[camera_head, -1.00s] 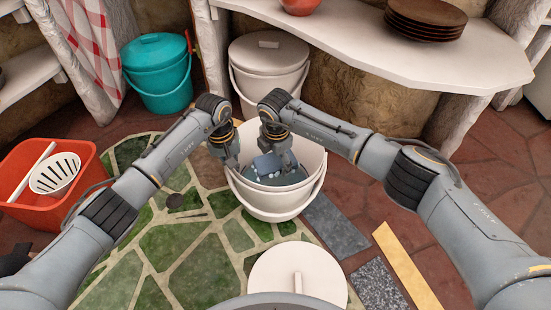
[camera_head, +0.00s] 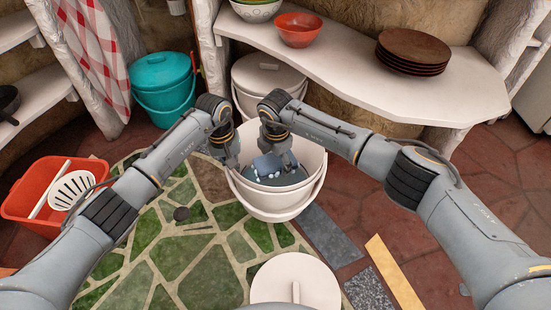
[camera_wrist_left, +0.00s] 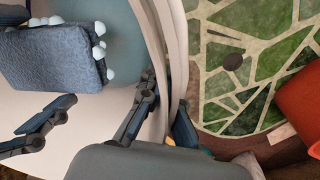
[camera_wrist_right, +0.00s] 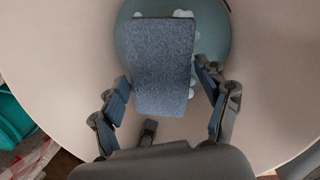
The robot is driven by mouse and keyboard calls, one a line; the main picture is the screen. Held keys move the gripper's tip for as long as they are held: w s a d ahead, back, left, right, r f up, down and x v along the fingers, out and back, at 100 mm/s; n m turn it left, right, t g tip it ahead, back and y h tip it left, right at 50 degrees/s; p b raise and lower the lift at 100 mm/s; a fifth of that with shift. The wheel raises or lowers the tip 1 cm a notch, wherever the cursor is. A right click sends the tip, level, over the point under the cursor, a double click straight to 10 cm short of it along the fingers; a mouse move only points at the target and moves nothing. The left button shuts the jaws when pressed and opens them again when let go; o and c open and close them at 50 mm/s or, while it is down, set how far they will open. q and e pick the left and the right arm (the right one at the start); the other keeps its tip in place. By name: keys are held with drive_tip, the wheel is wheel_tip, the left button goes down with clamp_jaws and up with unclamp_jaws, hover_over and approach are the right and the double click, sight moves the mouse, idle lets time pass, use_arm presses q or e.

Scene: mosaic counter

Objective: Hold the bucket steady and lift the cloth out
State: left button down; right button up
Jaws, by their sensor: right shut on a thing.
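The white bucket (camera_head: 278,204) is in the middle of the head view, its handle hanging at the front. Blue-grey liquid with white foam blobs shows inside it. The blue-grey cloth (camera_head: 268,165) is in the bucket mouth and shows as a folded pad in the right wrist view (camera_wrist_right: 162,65). My right gripper (camera_wrist_right: 163,95) has a finger on each side of the cloth and is shut on it. My left gripper (camera_wrist_left: 163,110) has one finger inside and one outside the bucket wall, shut on it. Contact between cloth and liquid is hidden.
A round white lid (camera_head: 280,285) lies in front of the bucket on the green mosaic counter (camera_head: 210,275). A red tub (camera_head: 35,205) is at left. A teal bucket (camera_head: 162,95) and another lidded white bucket (camera_head: 268,78) stand behind. A shelf (camera_head: 350,75) holds bowls and plates.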

use_arm(q)
drive_tip(key=shift+w+d+r, duration=0.1)
drive_tip(key=shift+r, duration=0.25)
use_arm(e)
drive_tip(key=shift+r, duration=0.3)
